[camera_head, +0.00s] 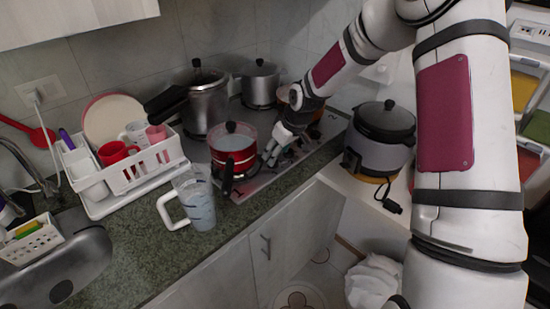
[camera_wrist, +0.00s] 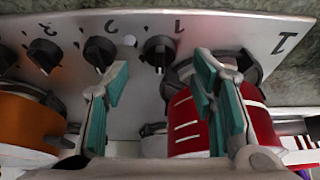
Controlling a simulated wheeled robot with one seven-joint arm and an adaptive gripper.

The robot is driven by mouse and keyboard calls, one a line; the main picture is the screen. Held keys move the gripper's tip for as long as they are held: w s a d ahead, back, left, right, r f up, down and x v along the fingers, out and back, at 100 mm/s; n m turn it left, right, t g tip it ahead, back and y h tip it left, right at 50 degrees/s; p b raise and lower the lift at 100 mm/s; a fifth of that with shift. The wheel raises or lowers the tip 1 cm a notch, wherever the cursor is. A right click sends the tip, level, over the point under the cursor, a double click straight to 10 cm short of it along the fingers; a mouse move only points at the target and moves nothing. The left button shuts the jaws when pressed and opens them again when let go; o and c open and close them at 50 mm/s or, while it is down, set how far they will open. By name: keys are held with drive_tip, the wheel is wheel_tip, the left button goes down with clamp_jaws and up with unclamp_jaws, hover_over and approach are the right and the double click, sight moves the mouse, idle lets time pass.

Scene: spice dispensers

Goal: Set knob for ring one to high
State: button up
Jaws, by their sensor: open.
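In the wrist view, the steel stove panel (camera_wrist: 135,120) appears upside down with a row of black knobs. The knob labelled 1 (camera_wrist: 158,50) shows between my fingertips in the picture, just above their midpoint; its setting is too small to tell. Knob 2 (camera_wrist: 98,50) is near the left finger's tip, and knob 3 (camera_wrist: 45,54) lies farther left. My gripper (camera_wrist: 162,72), with teal finger pads, is open and empty. Contact with a knob is not visible. In the head view, my gripper (camera_head: 272,155) is over the stove's front, right of the red pot.
The red pot (camera_head: 233,163) is close beside my gripper; it also shows in the wrist view (camera_wrist: 184,122). An orange pot (camera_wrist: 25,120) is left there. A pressure cooker (camera_head: 207,105), steel pot (camera_head: 261,86) and rice cooker (camera_head: 378,155) stand around. A jug (camera_head: 200,205) and dish rack (camera_head: 130,190) are left.

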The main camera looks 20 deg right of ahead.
drive_tip(key=shift+x, duration=1.8)
drive_tip(key=c, duration=1.1)
